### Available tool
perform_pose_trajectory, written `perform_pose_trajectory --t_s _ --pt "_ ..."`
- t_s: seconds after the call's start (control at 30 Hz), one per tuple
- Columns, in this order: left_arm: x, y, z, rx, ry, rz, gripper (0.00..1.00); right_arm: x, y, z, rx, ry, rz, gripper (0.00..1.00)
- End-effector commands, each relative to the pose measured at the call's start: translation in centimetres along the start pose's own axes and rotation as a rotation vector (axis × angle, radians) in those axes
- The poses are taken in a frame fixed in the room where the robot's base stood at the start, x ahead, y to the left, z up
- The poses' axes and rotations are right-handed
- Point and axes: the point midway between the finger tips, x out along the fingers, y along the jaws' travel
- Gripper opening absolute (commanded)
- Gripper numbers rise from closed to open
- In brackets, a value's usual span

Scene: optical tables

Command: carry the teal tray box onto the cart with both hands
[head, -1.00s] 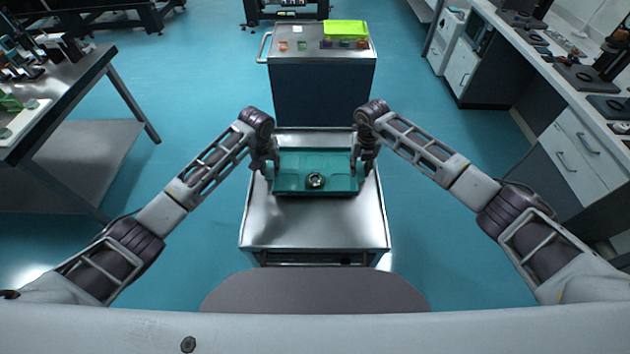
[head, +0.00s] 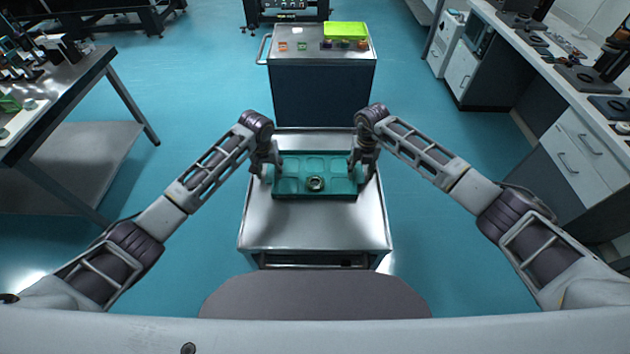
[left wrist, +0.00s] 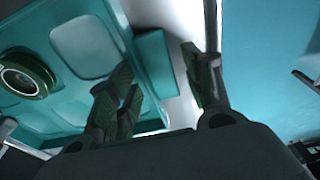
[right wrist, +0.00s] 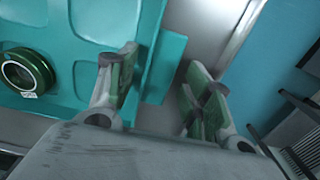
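The teal tray box (head: 290,188) lies flat on the near steel-topped cart (head: 310,228), with its shallow compartments facing up. A round green-rimmed part (head: 315,184) sits in it, near the front middle. My left gripper (head: 267,166) is at the box's left end. In the left wrist view its fingers (left wrist: 160,90) are apart, with a teal end tab (left wrist: 155,62) between and beyond them. My right gripper (head: 362,163) is at the right end. In the right wrist view its fingers (right wrist: 162,88) are apart around another teal tab (right wrist: 165,66).
A second cart (head: 320,95) with a side handle stands behind, carrying a lime green bin (head: 345,29) and small coloured pieces. A metal table (head: 75,105) is at left and a lab bench (head: 560,75) at right.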

Motion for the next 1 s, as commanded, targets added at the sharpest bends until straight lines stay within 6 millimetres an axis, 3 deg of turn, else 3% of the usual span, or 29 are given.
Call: perform_pose_trajectory --t_s 0.47,0.67,1.0 --pt "-0.7 0.1 0.0 0.001 0.000 0.002 0.52 0.0 0.1 0.0 -0.001 0.000 0.002 0.52" --pt "-2.7 0.1 -0.1 0.001 0.002 0.003 0.52 0.0 0.1 0.0 -0.001 0.000 0.002 0.52" --pt "-7.7 0.1 -0.1 0.001 0.003 0.002 0.52 0.0 0.1 0.0 -0.001 0.000 0.002 0.52"
